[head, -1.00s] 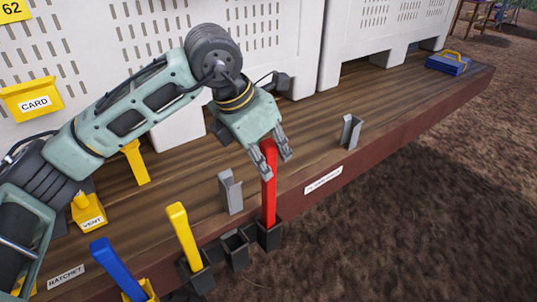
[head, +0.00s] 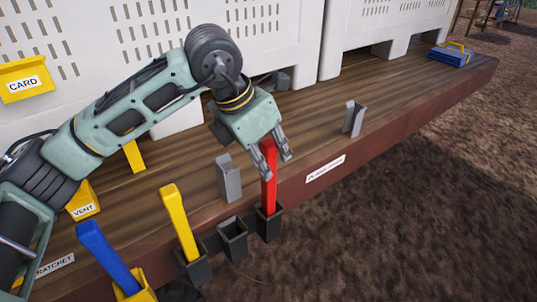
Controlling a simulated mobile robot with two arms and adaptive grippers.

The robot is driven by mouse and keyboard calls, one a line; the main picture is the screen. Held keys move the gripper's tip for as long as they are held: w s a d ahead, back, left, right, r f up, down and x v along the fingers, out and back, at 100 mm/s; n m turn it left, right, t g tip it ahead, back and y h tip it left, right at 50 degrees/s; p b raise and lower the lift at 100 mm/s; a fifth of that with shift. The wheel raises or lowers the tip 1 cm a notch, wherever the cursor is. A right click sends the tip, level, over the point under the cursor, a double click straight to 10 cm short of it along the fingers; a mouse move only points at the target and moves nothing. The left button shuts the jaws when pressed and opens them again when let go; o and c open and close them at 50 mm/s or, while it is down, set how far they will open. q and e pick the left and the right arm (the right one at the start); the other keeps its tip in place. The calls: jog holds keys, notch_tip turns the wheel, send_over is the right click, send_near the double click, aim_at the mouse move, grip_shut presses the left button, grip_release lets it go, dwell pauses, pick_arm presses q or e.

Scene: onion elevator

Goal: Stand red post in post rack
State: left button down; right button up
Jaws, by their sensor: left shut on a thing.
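The red post (head: 269,185) stands upright with its foot inside the right-hand dark socket of the post rack (head: 269,226). My left gripper (head: 275,163) is at the top of the red post and is shut on it, one finger on each side. The yellow post (head: 179,222) stands in the left socket of the rack, leaning a little. The middle socket (head: 233,243) between them is empty. My right gripper is not in view.
A blue post (head: 108,258) stands in a yellow holder (head: 137,290) at lower left. Grey brackets (head: 229,179) and (head: 353,119) stand on the wooden deck. A blue case (head: 451,55) lies at the far right. White crates (head: 250,40) line the back.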

pick_arm(q)
jog(key=c, duration=1.4)
grip_release()
jog(key=shift+c, duration=0.2)
jog(key=shift+f, duration=0.1)
